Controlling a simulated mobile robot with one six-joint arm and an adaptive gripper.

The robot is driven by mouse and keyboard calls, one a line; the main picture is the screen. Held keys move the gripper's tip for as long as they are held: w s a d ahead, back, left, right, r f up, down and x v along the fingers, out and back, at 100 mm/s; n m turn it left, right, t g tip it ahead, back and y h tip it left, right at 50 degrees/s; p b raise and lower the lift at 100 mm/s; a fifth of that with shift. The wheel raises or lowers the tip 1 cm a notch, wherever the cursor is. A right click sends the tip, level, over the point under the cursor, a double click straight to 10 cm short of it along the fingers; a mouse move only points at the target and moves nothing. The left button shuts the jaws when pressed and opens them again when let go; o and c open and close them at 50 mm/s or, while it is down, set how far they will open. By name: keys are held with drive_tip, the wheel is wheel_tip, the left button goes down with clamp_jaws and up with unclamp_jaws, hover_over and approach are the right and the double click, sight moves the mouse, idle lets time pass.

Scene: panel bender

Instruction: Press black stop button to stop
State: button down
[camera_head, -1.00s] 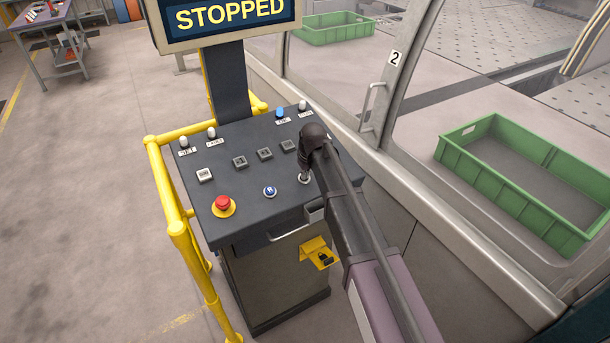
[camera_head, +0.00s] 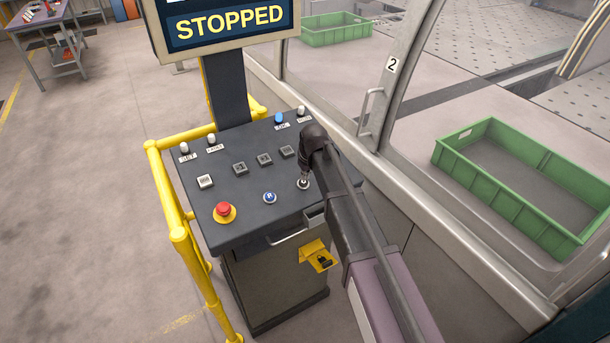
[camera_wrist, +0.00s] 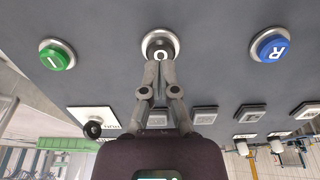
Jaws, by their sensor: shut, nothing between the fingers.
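The black stop button (camera_wrist: 160,48), marked O in a silver ring, is at the top middle of the wrist view. It also shows in the head view (camera_head: 304,184), beside my arm. My gripper (camera_wrist: 159,66) is shut and empty. Its fingertips overlap the button's lower edge in the wrist view; I cannot tell whether they touch it. My arm mostly hides the gripper in the head view. The screen (camera_head: 230,22) above the panel reads STOPPED.
A green I button (camera_wrist: 56,56) and a blue R button (camera_wrist: 270,46) flank the stop button. A red emergency button (camera_head: 223,210) is at the panel's front left. A yellow rail (camera_head: 178,210) runs left of the console; a glass-walled machine stands right.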

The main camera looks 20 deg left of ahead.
drive_tip(key=p+v, duration=1)
drive_tip(key=v, duration=0.1)
idle(0.3)
drive_tip(key=shift+w+a, duration=0.1)
idle(1.7)
drive_tip(key=c, duration=1.4)
unclamp_jaws()
